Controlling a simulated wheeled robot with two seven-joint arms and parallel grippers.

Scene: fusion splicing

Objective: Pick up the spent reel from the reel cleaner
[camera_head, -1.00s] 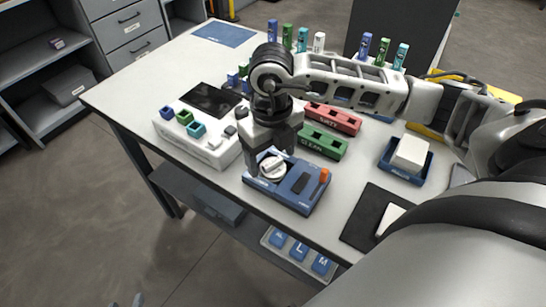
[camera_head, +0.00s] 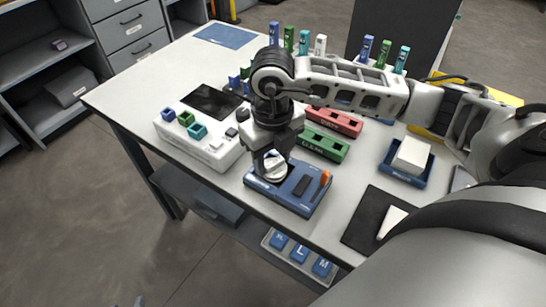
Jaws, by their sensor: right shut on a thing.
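The reel cleaner is a flat blue box (camera_head: 300,199) at the front edge of the table, with an orange piece at its right end and a dark pad beside it. The spent reel (camera_head: 275,171), a small white round piece, is at the left part of the cleaner. My right gripper (camera_head: 272,163) points down there and is shut on the reel. The fingers partly hide the reel. I cannot tell whether it still touches the cleaner. My left gripper is not in view.
A white device (camera_head: 205,150) with coloured blocks stands left of the cleaner. Green (camera_head: 325,144) and red (camera_head: 336,121) holders lie behind it. A blue tray (camera_head: 405,172) with a white block and a dark mat (camera_head: 366,226) are to the right.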

